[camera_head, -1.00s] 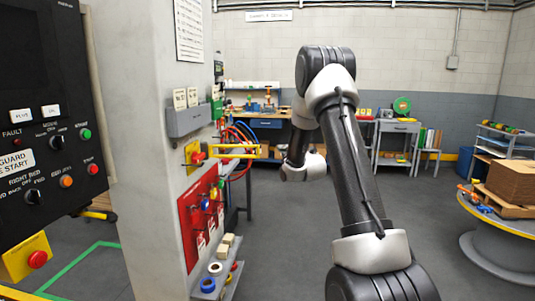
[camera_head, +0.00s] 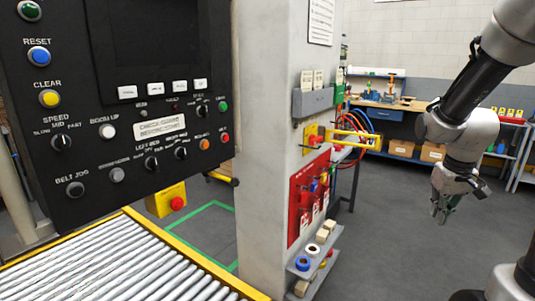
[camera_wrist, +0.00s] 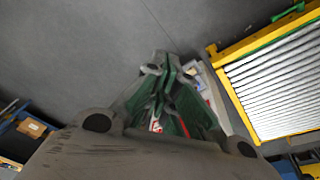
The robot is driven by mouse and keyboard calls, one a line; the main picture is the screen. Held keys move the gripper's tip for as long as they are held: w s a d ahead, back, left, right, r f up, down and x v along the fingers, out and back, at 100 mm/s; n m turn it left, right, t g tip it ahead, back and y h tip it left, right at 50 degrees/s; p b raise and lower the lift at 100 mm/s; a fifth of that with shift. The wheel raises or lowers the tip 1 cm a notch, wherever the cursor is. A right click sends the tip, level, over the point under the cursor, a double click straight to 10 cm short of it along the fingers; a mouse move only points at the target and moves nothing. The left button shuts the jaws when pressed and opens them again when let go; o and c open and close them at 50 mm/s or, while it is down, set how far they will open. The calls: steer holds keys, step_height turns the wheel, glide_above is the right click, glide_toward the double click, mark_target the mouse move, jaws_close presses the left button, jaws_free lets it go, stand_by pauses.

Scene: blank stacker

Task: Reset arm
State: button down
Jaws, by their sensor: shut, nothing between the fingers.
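My gripper (camera_head: 441,214) hangs at the right of the head view, pointing down over open grey floor. Its fingers are together with nothing between them. In the wrist view my gripper (camera_wrist: 167,62) shows from behind, with its green-sided fingers closed. My arm reaches in from the right edge of the head view and bends down to the gripper. The gripper touches nothing that I can see.
A black control panel (camera_head: 98,150) and a roller conveyor (camera_head: 130,262) with yellow rails stand at the left. A grey pillar (camera_head: 268,130) carries a red lockout board (camera_head: 306,200). A workbench (camera_head: 400,110) stands at the back. The floor between pillar and arm is clear.

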steer(key=s+a+r+t, duration=0.1)
steer(key=s+a+r, duration=0.3)
steer(key=s+r, duration=0.2)
steer(key=s+a+r+t, duration=0.1)
steer(key=s+a+r, duration=0.3)
steer(key=s, duration=0.5)
step_height(320, 180, up, 2)
steer(key=shift+s+y, duration=0.4)
steer(key=shift+t, duration=0.3)
